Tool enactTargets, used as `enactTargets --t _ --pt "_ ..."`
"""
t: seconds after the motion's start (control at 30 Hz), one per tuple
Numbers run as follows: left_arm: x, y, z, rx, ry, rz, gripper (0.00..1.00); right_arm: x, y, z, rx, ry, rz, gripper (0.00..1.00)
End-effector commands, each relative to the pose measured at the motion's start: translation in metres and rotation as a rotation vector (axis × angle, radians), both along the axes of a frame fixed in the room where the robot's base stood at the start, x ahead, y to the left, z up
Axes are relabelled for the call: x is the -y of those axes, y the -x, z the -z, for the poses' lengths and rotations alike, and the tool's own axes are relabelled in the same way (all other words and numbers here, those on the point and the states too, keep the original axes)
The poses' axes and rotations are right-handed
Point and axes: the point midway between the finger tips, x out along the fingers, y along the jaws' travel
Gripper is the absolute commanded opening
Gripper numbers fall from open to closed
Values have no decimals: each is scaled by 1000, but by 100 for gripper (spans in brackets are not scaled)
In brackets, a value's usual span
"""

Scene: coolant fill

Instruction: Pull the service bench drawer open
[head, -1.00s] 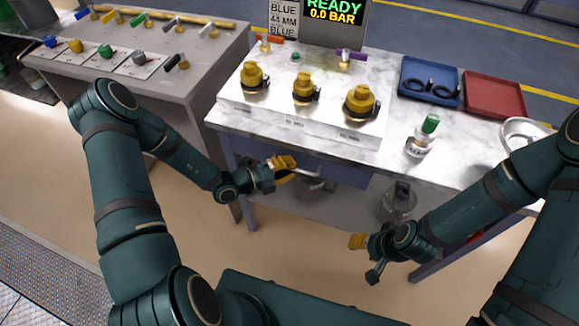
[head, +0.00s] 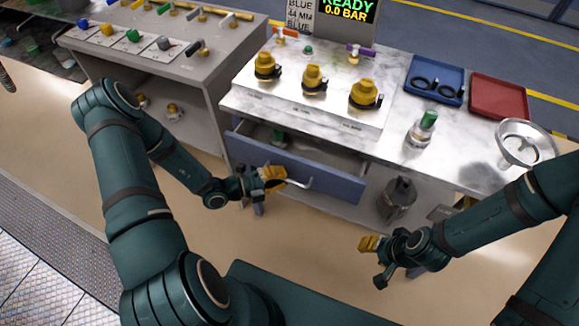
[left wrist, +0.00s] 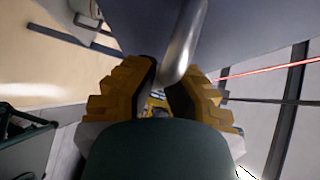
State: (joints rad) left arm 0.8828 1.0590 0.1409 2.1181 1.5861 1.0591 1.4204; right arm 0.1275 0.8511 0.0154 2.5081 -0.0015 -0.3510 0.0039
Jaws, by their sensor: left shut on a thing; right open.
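The service bench (head: 470,155) has a white marble-look top. Its blue drawer (head: 335,188) stands partly open under the top, and part of its inside shows, with a green-topped thing in it. My left gripper (head: 277,180) is at the drawer front, shut on the bar handle (head: 305,184). In the left wrist view the metal handle (left wrist: 184,45) runs down between the yellow fingers (left wrist: 168,85). My right gripper (head: 369,246) is open and empty, in front of the bench and apart from it.
On the bench are several yellow-capped fittings (head: 313,78), a green-capped bottle (head: 422,129), a blue tray (head: 435,68), a red tray (head: 499,97) and a metal funnel (head: 526,143). A grey vessel (head: 397,198) stands below. A grey side table (head: 190,65) is at the left.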

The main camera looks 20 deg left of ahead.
Motion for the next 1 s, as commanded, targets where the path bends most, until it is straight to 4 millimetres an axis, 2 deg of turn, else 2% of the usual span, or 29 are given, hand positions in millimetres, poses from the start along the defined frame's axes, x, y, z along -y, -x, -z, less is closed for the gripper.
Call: enactTargets --t 0.03,0.2,0.5,0.7,1.0 --pt "2 14 -2 -8 4 5 0 0 1 -7 -2 0 -1 47" --pt "1 56 -2 -8 6 4 0 -1 3 -20 -7 -2 -3 47" --pt "-1 108 -1 -4 5 6 0 0 0 -28 -1 0 3 47" --pt "-1 124 0 -2 5 6 0 0 -1 -30 1 1 5 47" --pt "-2 128 0 -2 3 8 0 0 -1 -30 1 1 5 47"
